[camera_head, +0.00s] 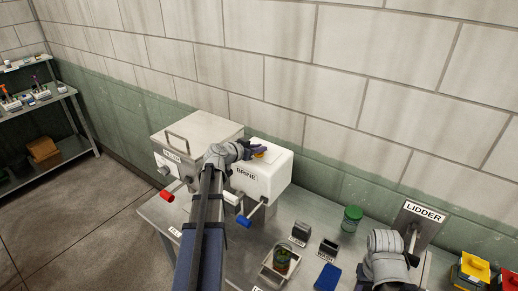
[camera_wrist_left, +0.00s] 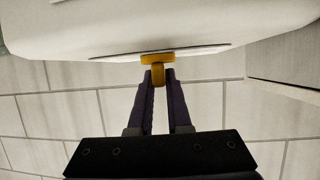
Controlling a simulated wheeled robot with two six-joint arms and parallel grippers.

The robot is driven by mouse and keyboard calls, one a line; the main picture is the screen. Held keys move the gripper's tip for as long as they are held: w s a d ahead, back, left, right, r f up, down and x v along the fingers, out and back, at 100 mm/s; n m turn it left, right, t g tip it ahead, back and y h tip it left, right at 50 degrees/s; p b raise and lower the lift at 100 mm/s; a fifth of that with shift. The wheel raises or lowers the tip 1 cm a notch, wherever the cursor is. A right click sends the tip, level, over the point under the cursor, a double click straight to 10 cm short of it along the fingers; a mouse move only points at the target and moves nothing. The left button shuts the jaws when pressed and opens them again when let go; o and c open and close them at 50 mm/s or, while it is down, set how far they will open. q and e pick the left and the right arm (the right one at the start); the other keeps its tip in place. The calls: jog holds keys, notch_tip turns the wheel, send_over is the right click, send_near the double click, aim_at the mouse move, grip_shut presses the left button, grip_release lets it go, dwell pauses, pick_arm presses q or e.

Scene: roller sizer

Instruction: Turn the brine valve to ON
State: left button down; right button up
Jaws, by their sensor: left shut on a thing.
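The brine unit is a white box labelled BRINE (camera_head: 277,180) on the metal bench, with a yellow valve handle (camera_head: 261,150) on its top. My left gripper (camera_head: 256,151) reaches over the box to this handle. In the left wrist view the yellow handle (camera_wrist_left: 157,60) stands out from a pale plate on the white body. The dark fingers of my left gripper (camera_wrist_left: 158,80) are shut on the handle's stem. The valve's ON marking cannot be read. My right arm's grey wrist (camera_head: 385,250) is at the lower right; its fingers cannot be made out.
A steel box (camera_head: 197,135) with a red-handled lever stands left of the brine box. A blue-handled lever (camera_head: 244,221) sticks out at the brine box's front. A green-lidded jar (camera_head: 351,218), a tray with a jar (camera_head: 281,262) and the LIDDER station (camera_head: 420,222) are to the right.

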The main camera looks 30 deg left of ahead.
pick_arm(q)
jog(key=shift+s+d+f, duration=0.1)
jog(key=c, duration=0.9)
grip_release()
jog(key=shift+o, duration=0.2)
jog(key=p+v, duration=0.2)
jog(key=v, duration=0.4)
jog(key=shift+r+p, duration=0.25)
jog(key=shift+p, duration=0.05)
jog(key=shift+v, duration=0.8)
jog(key=shift+s+f, duration=0.1)
jog(key=shift+f, duration=0.1)
